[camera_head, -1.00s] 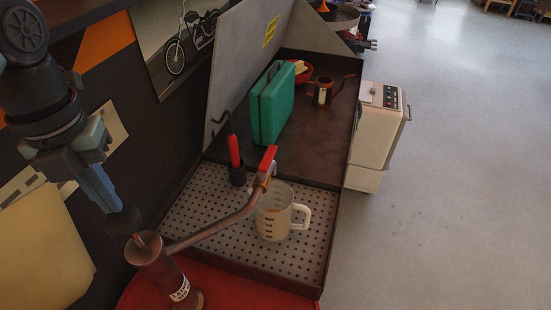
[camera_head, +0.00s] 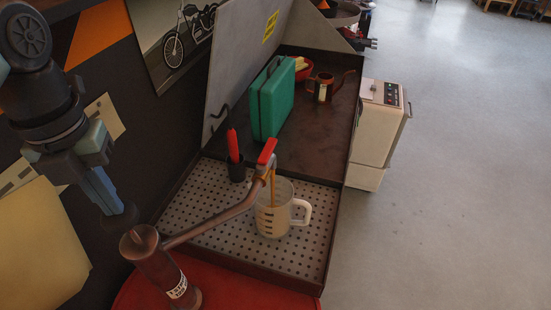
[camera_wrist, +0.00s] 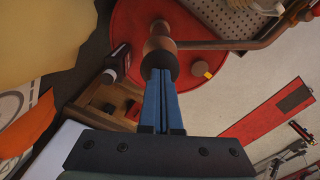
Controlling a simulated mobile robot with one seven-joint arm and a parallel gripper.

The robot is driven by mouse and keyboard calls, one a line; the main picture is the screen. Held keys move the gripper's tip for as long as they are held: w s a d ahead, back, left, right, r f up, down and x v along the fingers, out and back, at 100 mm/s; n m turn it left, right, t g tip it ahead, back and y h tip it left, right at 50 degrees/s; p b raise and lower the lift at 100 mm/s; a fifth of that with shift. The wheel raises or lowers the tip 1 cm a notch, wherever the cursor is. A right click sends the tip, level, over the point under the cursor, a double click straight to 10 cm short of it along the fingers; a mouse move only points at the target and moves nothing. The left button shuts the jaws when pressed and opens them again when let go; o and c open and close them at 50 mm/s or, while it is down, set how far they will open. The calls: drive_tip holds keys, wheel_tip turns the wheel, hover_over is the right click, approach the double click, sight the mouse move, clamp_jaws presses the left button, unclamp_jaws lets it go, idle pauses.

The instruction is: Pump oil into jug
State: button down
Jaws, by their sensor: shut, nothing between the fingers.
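The clear measuring jug (camera_head: 266,224) stands upright on the perforated tray, its handle to the right. The copper-brown hand pump (camera_head: 155,262) stands on a red drum (camera_head: 225,293). Its pipe (camera_head: 215,220) reaches over the tray to a spout with a red lever (camera_head: 267,152). A thin amber stream of oil (camera_head: 273,188) runs from the spout down into the jug. My gripper (camera_head: 122,208) is at the dark knob above the pump body. In the wrist view its blue fingers (camera_wrist: 160,78) are shut with nothing between them, their tips against or just over the knob (camera_wrist: 158,56); contact is unclear.
A red-handled tool stands in a black cup (camera_head: 236,170) behind the jug. A pale cabinet (camera_head: 375,130) is to the right, with open floor beyond.

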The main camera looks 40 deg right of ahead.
sight(121, 218)
drive_tip(key=shift+s+f+b, duration=0.1)
drive_tip(key=shift+f+b, duration=1.3)
drive_tip(key=shift+f, duration=0.95)
drive_tip(key=shift+r, duration=0.1)
drive_tip(key=shift+r+p, duration=2.15)
drive_tip(key=shift+r, duration=1.45)
drive_tip(key=shift+f, duration=0.25)
drive_tip(key=shift+f+b, duration=2.55)
drive_tip(key=shift+f, duration=0.9)
